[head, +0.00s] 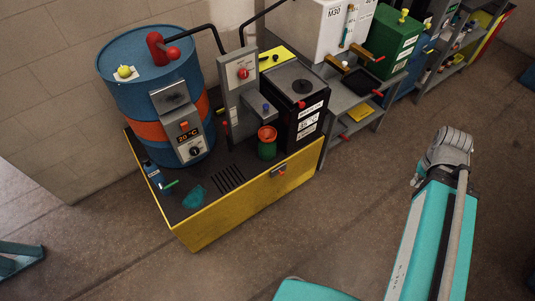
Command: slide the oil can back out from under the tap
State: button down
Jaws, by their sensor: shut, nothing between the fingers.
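The oil can (267,145) is a small green can with an orange-red rim. It stands upright on the dark top of the yellow-sided bench (245,205), close beside the black box. The tap (265,108), with a purple knob, is on the grey post directly above the can. My gripper (444,152) is the grey end of my teal arm at the right. It is over the floor, well apart from the can, shut and empty. Its fingertips are hard to make out.
A blue drum (150,75) with an orange band stands left on the bench. A black labelled box (298,108) stands right of the can. A teal cloth (194,197), a small blue bottle (155,174) and a slotted grate (228,179) lie in front. The floor before the bench is clear.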

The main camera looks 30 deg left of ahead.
aim_at(266, 152)
jog(key=k, duration=0.85)
jog(key=u, duration=0.95)
jog(key=i, duration=0.55)
